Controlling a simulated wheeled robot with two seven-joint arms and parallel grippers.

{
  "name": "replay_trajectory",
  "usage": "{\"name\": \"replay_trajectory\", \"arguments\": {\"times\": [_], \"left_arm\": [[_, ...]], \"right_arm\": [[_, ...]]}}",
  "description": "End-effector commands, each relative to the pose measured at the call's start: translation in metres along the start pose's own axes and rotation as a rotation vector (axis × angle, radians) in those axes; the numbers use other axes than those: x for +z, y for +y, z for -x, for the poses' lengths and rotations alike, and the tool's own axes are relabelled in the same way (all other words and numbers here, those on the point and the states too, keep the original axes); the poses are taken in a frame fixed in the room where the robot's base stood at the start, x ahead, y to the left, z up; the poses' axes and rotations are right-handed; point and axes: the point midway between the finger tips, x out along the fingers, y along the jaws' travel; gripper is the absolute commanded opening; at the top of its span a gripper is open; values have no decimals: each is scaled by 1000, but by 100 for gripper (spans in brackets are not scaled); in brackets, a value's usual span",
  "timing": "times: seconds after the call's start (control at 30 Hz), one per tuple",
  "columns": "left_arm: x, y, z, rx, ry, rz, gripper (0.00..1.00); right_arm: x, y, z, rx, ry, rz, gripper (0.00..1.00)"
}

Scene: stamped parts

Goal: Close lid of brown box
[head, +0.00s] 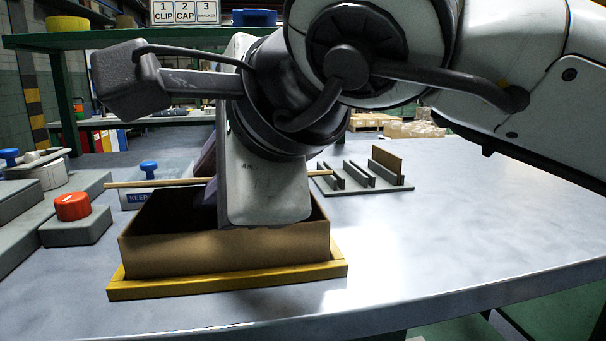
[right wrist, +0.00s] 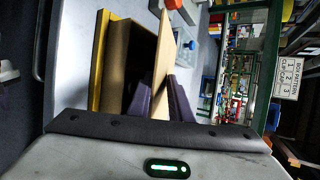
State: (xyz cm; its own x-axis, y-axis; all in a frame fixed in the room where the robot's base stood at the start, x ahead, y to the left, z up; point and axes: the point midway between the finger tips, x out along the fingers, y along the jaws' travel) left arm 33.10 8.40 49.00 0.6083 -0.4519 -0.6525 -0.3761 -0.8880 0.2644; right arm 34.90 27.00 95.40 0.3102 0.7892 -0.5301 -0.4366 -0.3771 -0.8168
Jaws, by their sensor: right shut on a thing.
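The brown box (head: 225,252) sits in a yellow tray (head: 230,286) on the table, its dark inside partly open to view. Its lid (head: 150,183) shows in the head view as a thin, light strip, nearly edge-on, above the box's far side. In the right wrist view the lid (right wrist: 161,65) is a pale panel rising between my fingers, beside the box (right wrist: 131,65). My right gripper (right wrist: 160,102) is shut on the lid. In the head view my right gripper (head: 207,188) hangs over the box and hides part of lid and interior. My left gripper is not in view.
A red button on a grey block (head: 73,207) stands left of the box, with blue-knobbed fixtures behind. A slotted grey rack (head: 365,180) holding a brown panel stands behind right. The table's front and right are clear up to its edge (head: 480,303).

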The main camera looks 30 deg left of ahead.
Motion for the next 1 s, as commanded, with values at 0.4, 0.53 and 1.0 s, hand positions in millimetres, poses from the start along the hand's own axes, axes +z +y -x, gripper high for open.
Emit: {"name": "replay_trajectory", "arguments": {"times": [0.4,0.53,1.0], "left_arm": [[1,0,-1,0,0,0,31],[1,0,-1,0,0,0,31],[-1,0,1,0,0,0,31]], "right_arm": [[-1,16,-8,42,5,-8,0],[-1,16,-8,42,5,-8,0],[-3,11,5,37,2,-4,23]]}}
